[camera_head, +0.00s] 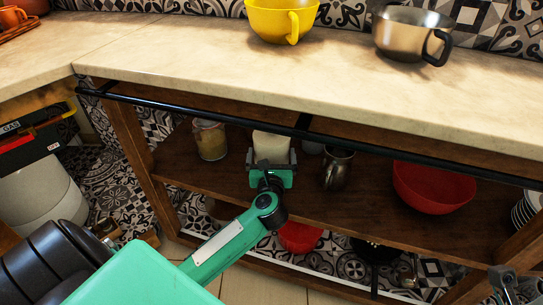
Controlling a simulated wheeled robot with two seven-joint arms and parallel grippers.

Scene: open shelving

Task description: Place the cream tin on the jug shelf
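The cream tin (272,145) stands upright at the wooden shelf (365,200) under the counter, between a glass jar and the metal jug (338,169). My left gripper (271,160) reaches in from the front, with one dark finger on each side of the tin. The fingers lie close to its sides, but I cannot tell whether they press on it. The tin's lower part and base are hidden behind the gripper. Part of my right gripper (505,287) shows at the bottom right corner, away from the shelf; its opening is unclear.
The glass jar (209,140) stands left of the tin. A red bowl (434,188) is farther right on the shelf, with stacked plates (527,212) at the right end. A black rail (305,133) runs along the counter's front edge above the opening.

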